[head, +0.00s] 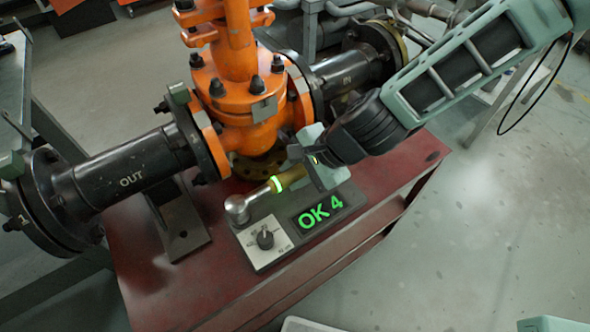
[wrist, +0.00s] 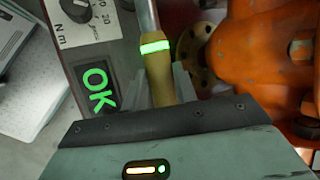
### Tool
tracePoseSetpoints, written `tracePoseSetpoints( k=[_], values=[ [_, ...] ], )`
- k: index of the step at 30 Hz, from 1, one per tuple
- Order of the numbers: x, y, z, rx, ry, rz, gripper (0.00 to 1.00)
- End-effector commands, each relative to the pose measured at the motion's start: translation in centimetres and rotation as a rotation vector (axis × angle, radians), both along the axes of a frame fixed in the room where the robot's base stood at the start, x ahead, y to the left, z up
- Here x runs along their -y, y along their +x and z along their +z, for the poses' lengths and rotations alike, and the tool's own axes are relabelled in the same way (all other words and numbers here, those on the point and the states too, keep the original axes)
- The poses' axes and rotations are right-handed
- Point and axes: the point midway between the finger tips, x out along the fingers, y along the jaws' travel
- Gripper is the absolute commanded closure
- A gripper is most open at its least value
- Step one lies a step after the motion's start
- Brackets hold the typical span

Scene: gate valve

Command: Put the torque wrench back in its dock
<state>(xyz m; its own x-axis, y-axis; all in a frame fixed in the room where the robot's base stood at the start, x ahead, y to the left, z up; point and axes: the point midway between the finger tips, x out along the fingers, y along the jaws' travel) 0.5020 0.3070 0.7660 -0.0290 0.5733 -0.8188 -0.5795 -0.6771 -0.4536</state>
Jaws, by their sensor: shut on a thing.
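The torque wrench has a grey metal head (head: 238,208) and a yellow-brown handle (head: 290,178) with a lit green ring. In the wrist view its handle (wrist: 159,72) runs up between my fingers. My gripper (head: 315,170) is shut on the handle. The wrench lies along the back edge of a grey box (head: 290,243) with a dial and a green "OK 4" display, which looks like the dock. I cannot tell whether the wrench rests in it or hangs just above it. My gripper hides the handle's rear end.
An orange gate valve (head: 240,85) with black pipes marked IN and OUT stands close behind the wrench. A pipe support (head: 180,225) is left of the box. All stand on a red bench (head: 150,285). The floor at right is mostly clear.

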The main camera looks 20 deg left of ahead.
Motion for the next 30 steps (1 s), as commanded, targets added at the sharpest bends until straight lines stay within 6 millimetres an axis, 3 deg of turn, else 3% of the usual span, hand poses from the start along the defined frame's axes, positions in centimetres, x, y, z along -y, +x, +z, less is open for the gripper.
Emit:
tracePoseSetpoints(
  k=[7,8,10,11,22,30],
  values=[
    [-0.1,0.0,0.1,0.001,0.002,0.001,1.00],
    [-0.1,0.0,0.1,0.001,0.002,0.001,0.69],
    [-0.1,0.0,0.1,0.001,0.002,0.001,0.49],
    [-0.1,0.0,0.1,0.001,0.002,0.001,0.46],
    [0.4,0.1,0.5,0.001,0.000,-0.001,0.46],
    [3.2,0.3,4.8,0.006,0.001,-0.002,0.46]
  ],
)
